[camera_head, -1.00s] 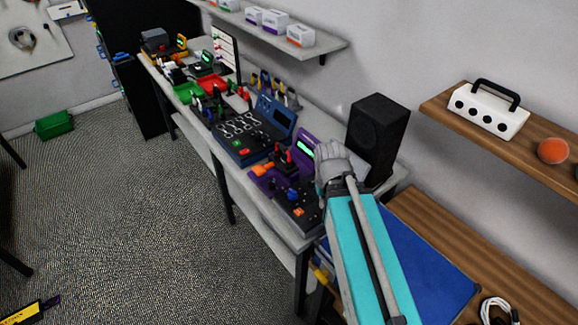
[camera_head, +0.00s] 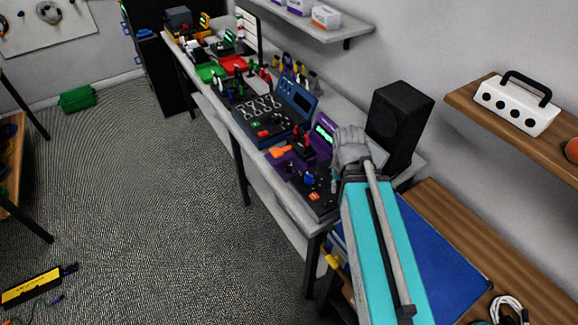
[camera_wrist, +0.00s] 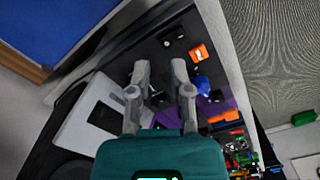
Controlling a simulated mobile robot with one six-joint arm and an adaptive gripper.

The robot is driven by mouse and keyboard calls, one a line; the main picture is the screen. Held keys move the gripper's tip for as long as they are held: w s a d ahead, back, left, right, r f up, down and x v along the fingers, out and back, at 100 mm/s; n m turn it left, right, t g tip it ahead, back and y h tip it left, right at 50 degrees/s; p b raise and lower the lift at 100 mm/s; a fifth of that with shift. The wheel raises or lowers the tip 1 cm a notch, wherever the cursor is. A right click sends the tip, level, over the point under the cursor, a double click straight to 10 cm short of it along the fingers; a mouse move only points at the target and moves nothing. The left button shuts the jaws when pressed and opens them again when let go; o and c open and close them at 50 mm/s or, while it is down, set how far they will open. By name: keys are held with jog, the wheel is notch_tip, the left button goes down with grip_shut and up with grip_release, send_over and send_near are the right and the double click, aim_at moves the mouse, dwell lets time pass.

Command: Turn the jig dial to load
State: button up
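A purple jig (camera_head: 284,163) with a black panel (camera_head: 322,197) sits at the near end of the bench. It bears a blue knob (camera_head: 308,178), an orange part (camera_head: 279,151) and a lit green display (camera_head: 324,131). The blue knob also shows in the wrist view (camera_wrist: 202,82), right of my gripper, beside an orange block (camera_wrist: 200,52) and a black knob (camera_wrist: 172,35). I cannot tell which part is the dial. My gripper (camera_wrist: 160,68) is open above the panel, its fingers apart. A dark part shows between them, apparently not gripped. In the head view my arm hides the fingertips.
A black speaker (camera_head: 398,125) stands close behind my gripper. A pale box (camera_wrist: 97,118) lies left of it in the wrist view. A dark blue console (camera_head: 272,108) stands farther along the bench. A wooden shelf (camera_head: 470,97) juts out at right. The floor left of the bench is mostly clear.

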jog(key=o, duration=0.4)
jog(key=w, duration=0.1)
jog(key=w+a, duration=0.1)
jog(key=w, duration=0.1)
jog(key=shift+a+m, duration=0.1)
jog(key=shift+m, duration=0.3)
jog(key=shift+o, duration=0.6)
jog(key=w+a+m, duration=0.2)
jog(key=w+a, duration=0.1)
jog(key=w, duration=0.3)
jog(key=shift+w+a+m, duration=0.3)
jog(key=shift+w+m, duration=0.1)
jog(key=m, duration=0.6)
send_over(288, 165)
jog(key=shift+w+a+f, duration=0.1)
jog(key=shift+w+f, duration=0.05)
jog(key=shift+w, duration=0.2)
jog(key=shift+f+b, duration=0.15)
jog(key=shift+b, duration=0.15)
jog(key=f+b, duration=1.3)
jog(key=shift+s+d+f, duration=0.2)
jog(key=shift+s+f, duration=0.05)
grip_shut()
